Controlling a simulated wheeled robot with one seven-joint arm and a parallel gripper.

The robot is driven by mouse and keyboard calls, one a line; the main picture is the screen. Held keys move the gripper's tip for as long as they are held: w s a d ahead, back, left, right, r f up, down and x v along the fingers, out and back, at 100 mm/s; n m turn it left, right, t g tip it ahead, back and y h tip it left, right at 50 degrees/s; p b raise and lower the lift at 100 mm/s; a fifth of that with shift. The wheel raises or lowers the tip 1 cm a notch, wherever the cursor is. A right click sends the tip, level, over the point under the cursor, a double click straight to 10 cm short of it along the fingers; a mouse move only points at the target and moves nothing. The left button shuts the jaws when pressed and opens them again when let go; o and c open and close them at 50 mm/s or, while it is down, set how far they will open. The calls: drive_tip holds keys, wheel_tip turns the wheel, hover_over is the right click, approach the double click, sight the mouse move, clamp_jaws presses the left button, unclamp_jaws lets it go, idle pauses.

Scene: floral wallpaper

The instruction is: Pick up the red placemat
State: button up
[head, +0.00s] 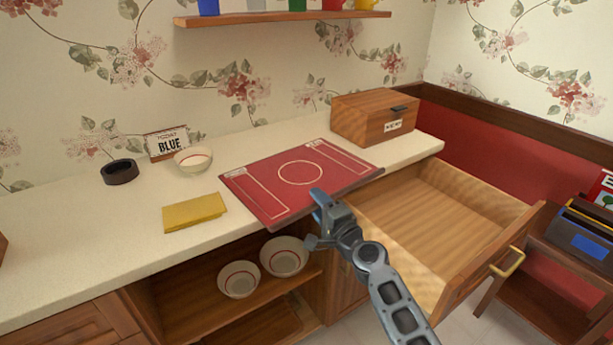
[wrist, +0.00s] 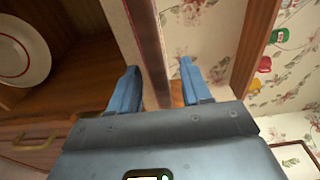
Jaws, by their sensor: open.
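The red placemat (head: 262,196), with white line markings and a circle, lies flat on the counter, its front edge overhanging the counter's front. In the wrist view its edge shows as a thin dark red strip (wrist: 152,40). My gripper (head: 316,216) is at this front edge, right of the edge's middle. Its blue fingers (wrist: 159,66) are apart, one on each side of the strip in the wrist view, with the edge between them. I cannot tell whether either finger touches it.
An open drawer (head: 430,225) juts out right of my gripper. Bowls (head: 283,257) stand on the shelf below.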

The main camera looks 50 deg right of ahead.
drive_tip(key=shift+c, duration=0.4)
clamp_jaws()
